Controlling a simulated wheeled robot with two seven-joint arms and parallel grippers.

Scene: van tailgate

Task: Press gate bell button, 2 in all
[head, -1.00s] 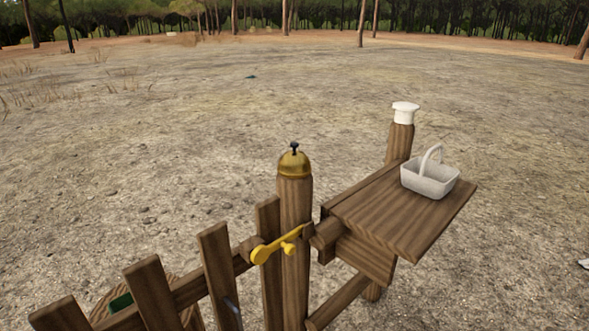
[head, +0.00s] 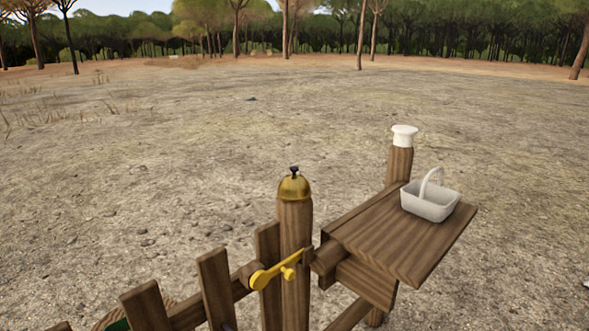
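A brass bell (head: 294,188) with a dark button (head: 294,169) on top sits on a wooden gate post (head: 296,230) near the middle of the head view. It is the only bell I can see. A yellow latch (head: 275,274) is fixed across the gate and the post below the bell. Neither of my grippers is in the head view, and nothing touches the bell.
A wooden shelf (head: 375,245) juts out right of the post, with a white basket (head: 428,205) on it. A white cap (head: 404,136) tops another post behind the shelf. Gate pickets (head: 214,285) run to the lower left. Open dirt ground (head: 200,140) lies beyond, with trees far off.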

